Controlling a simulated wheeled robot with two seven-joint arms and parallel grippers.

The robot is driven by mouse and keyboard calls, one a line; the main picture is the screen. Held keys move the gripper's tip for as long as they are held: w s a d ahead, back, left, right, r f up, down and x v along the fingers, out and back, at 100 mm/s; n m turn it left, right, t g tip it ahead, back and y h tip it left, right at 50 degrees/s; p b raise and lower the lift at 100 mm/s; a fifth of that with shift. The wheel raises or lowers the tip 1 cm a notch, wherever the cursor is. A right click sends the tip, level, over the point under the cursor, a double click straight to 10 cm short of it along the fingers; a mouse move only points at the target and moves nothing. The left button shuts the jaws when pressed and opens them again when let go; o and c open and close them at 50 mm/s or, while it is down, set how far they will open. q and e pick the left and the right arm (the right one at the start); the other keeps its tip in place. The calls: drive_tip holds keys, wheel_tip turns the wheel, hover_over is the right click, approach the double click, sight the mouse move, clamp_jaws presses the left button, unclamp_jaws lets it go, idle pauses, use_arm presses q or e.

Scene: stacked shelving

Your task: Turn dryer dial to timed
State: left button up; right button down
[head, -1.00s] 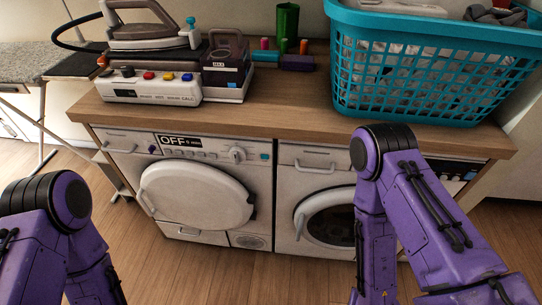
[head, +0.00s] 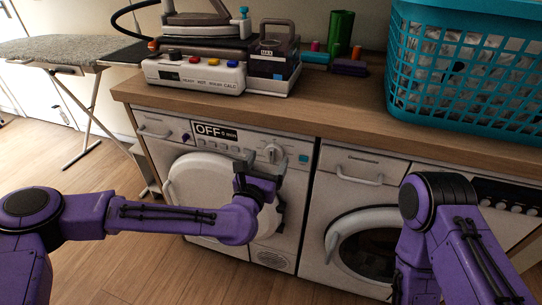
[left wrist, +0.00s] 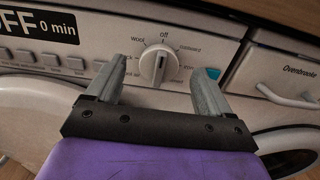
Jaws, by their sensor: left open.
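The dryer dial (head: 273,153) is a white round knob with a raised grip on the front panel of the dryer (head: 278,239). In the left wrist view the dial (left wrist: 159,66) has printed labels around it, with "off" at the top, "wool" at upper left and "cupboard" at upper right. The display (head: 222,133) reads OFF 0 min. My left gripper (head: 262,163) is open in front of the panel. In the left wrist view its two fingers (left wrist: 160,84) stand either side of the dial, with gaps. My right arm is at the right; its gripper is not visible.
A washing machine (head: 366,170) stands right of the dryer under a wooden counter (head: 335,117). A turquoise basket (head: 470,75), an iron station (head: 195,75) and a green cup (head: 341,30) sit on the counter. An ironing board (head: 60,50) stands at left.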

sight(271, 155)
use_arm(q)
drive_tip(key=shift+x, duration=1.55)
drive_tip(key=c, duration=1)
drive_tip(key=shift+c, duration=0.2)
